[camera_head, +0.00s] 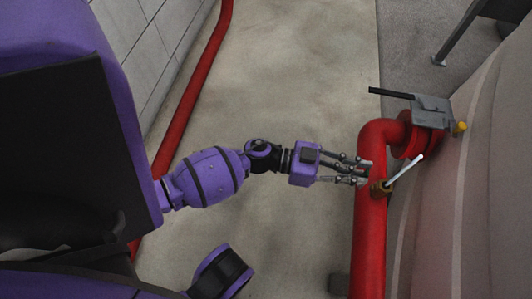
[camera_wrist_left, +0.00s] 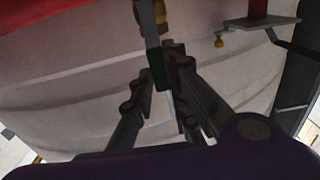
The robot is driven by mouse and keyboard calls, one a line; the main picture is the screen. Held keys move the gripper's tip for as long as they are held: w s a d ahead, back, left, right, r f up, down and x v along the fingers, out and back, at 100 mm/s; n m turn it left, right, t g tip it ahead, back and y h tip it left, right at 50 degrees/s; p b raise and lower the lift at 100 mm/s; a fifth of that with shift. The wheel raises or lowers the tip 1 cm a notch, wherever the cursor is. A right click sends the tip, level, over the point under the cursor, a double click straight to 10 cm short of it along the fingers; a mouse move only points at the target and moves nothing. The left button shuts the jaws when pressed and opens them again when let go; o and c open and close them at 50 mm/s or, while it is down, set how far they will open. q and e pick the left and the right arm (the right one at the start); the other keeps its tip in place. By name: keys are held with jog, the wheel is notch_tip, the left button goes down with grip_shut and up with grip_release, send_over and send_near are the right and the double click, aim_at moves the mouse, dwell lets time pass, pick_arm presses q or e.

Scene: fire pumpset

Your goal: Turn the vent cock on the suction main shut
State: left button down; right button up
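The vent cock (camera_head: 379,188) is a small brass fitting on the side of the red suction main (camera_head: 371,235). Its pale lever (camera_head: 405,171) slants up and to the right in the head view. My left gripper (camera_head: 362,173) is at the pipe, its fingers spread beside the cock. In the left wrist view the brass body (camera_wrist_left: 150,14) is at the top, and a grey and dark lever part (camera_wrist_left: 155,55) hangs down towards the space between the open fingers (camera_wrist_left: 165,95). I cannot tell whether any finger touches it. My right gripper is out of view.
A grey valve box with a black handle (camera_head: 430,112) and a yellow knob (camera_head: 460,127) sits behind the pipe's bend. A large pale curved tank (camera_head: 490,190) stands close on the right. Another red pipe (camera_head: 195,90) runs along the left wall. The floor between is clear.

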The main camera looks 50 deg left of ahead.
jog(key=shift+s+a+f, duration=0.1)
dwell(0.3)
pick_arm(q)
jog(key=w+a+f+n+p, duration=0.3)
jog(key=w+a+f+n, duration=0.1)
jog(key=n, duration=1.4)
jog(key=shift+w+f, duration=0.7)
jog(key=shift+f, duration=0.7)
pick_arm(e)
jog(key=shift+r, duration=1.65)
pick_arm(q)
jog(key=c, duration=1.7)
grip_release()
